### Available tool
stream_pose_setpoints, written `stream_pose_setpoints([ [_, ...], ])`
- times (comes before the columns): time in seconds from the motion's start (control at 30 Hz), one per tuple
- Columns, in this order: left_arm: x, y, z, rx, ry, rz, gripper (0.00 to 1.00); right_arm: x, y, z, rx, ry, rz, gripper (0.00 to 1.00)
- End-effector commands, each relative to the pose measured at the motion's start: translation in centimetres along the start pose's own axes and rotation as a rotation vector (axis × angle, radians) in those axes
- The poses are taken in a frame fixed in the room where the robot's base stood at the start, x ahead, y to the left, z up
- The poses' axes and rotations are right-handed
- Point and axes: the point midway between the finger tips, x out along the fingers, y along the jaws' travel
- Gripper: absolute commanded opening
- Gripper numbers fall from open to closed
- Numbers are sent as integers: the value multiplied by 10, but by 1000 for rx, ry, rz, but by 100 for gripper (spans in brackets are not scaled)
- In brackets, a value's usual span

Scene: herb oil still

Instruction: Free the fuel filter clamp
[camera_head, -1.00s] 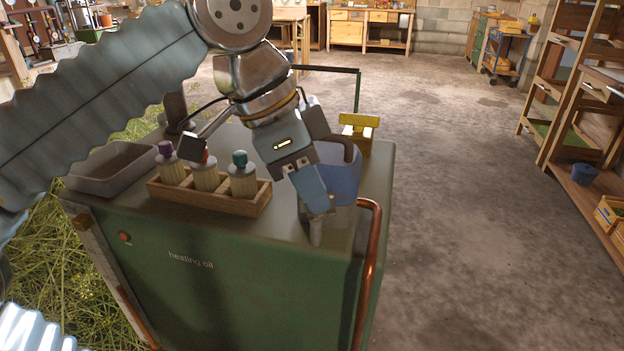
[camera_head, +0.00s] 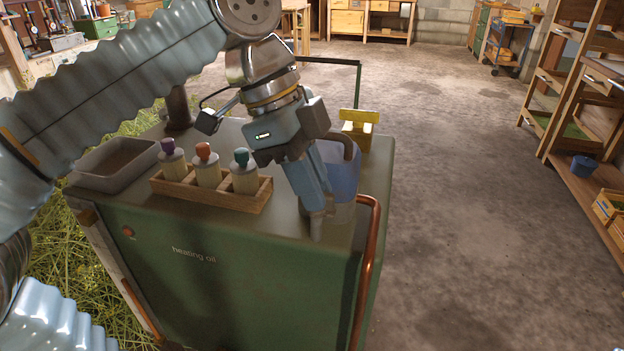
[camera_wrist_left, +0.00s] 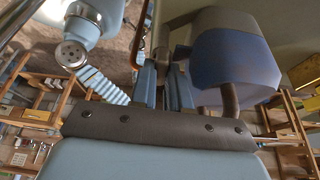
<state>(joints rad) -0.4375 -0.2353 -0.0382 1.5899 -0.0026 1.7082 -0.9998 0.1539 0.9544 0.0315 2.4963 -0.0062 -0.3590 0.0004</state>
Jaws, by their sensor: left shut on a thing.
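The fuel filter appears to be the blue translucent cup (camera_head: 343,180) with a dark bent pipe, at the right end of the green heating-oil tank's top (camera_head: 282,222). The cup also shows in the left wrist view (camera_wrist_left: 235,62). My left gripper (camera_head: 320,208) points down just left of and in front of the cup. Its fingers (camera_wrist_left: 165,82) are shut on a small grey piece (camera_head: 316,229), perhaps the clamp's lever. The fingers hide most of it, so I cannot tell whether the clamp is open. My right gripper is not in view.
A wooden rack (camera_head: 212,195) with three capped bottles and a grey tray (camera_head: 112,165) stand left of the gripper. A yellow part (camera_head: 359,127) is behind the cup. A copper pipe (camera_head: 370,270) runs down the tank's right front edge.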

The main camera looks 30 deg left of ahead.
Motion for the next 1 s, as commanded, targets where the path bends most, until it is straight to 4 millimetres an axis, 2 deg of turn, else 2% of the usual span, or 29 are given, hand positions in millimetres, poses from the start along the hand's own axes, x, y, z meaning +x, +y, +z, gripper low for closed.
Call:
stream_pose_setpoints([
  [0.27,0,0,0,3,1,-1,0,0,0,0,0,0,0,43],
  [0.3,0,0,0,3,1,-1,17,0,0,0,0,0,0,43],
  [0.47,0,0,0,2,1,0,40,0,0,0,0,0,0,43],
  [1.0,1,0,0,-33,1,-15,40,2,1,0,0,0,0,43],
])
